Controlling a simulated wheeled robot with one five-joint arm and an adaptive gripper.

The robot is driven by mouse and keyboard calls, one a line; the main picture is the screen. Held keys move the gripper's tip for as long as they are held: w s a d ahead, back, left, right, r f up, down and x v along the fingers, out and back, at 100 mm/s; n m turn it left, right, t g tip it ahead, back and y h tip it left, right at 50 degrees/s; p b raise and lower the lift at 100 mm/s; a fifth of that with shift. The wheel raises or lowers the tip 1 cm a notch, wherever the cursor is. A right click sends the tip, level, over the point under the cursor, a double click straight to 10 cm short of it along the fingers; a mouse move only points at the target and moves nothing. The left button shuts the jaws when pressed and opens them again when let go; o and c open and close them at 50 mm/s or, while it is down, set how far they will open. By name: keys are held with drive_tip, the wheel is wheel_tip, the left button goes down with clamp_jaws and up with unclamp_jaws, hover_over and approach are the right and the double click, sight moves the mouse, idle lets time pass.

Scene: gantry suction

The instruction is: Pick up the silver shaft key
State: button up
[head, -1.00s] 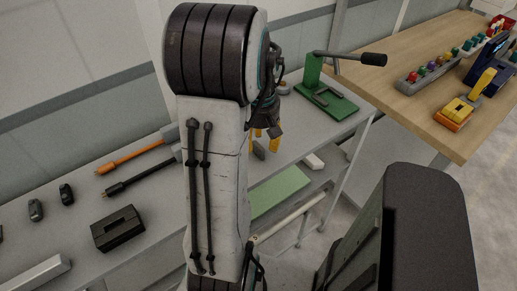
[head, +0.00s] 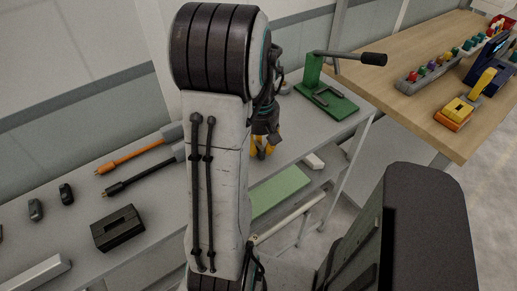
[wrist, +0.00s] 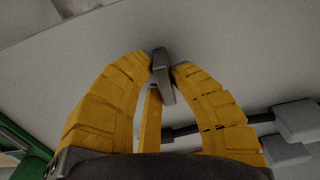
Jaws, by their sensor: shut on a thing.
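The silver shaft key (wrist: 163,78) is a small grey bar between the yellow fingertips of my gripper (wrist: 161,70) in the wrist view. The fingers are closed in on it from both sides, and its lower end hangs down between them. In the head view my gripper (head: 263,147) is over the grey bench (head: 300,133), beside the green press, partly hidden by my arm. The key cannot be made out there. I cannot tell whether it touches the bench.
A green press (head: 327,97) with a dark lever stands right of my gripper. An orange-handled tool (head: 130,158), a black-handled tool (head: 135,180) and a dark block (head: 117,228) lie on the bench to the left. A wooden table (head: 400,105) is at the right.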

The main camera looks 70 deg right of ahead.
clamp_jaws()
drive_tip(key=shift+r, duration=0.15)
